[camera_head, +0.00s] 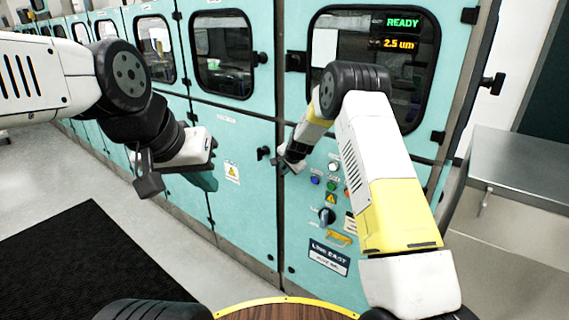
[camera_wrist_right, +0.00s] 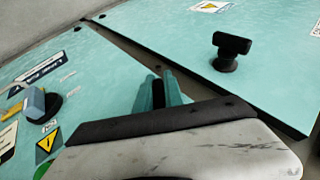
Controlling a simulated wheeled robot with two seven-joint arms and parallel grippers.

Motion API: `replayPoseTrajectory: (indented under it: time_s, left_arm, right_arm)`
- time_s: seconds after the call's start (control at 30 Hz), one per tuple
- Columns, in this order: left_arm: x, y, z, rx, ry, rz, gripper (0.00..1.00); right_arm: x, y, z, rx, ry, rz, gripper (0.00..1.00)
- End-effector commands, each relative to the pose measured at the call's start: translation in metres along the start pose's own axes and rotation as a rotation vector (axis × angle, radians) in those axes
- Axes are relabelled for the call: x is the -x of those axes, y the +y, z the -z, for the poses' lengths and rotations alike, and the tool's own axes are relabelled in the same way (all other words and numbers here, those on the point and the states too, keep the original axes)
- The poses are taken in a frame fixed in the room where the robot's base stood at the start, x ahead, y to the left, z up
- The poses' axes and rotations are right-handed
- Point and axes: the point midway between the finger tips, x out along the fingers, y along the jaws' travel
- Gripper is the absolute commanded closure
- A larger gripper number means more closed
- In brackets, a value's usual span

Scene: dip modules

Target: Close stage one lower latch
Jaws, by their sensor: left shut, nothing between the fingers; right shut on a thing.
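My right gripper (camera_head: 284,166) is at the left edge of the lower teal panel (camera_head: 302,220) that carries the buttons. Its teal fingers (camera_wrist_right: 162,90) are close together at the panel seam in the right wrist view. My left gripper (camera_head: 206,180) is shut and empty before the lower doors.
A black knob (camera_head: 327,215) and coloured buttons (camera_head: 333,167) are on the panel below my right forearm. Upper windowed doors (camera_head: 374,55) stand above, one showing READY. A metal table (camera_head: 525,165) is at the right. Floor with a black mat (camera_head: 80,265) lies open at left.

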Motion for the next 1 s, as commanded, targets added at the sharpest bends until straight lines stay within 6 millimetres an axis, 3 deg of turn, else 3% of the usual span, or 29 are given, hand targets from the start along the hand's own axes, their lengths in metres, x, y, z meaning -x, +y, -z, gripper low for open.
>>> replayPoseTrajectory:
  time_s: [0.6,1.0]
  left_arm:
    - [0.0,0.0,0.0,0.0,0.0,0.0,1.0]
    - [0.0,0.0,0.0,0.0,0.0,0.0,1.0]
  right_arm:
    - [0.004,0.01,0.009,0.189,0.016,-0.448,1.0]
    - [0.007,0.013,0.012,0.235,0.022,-0.565,1.0]
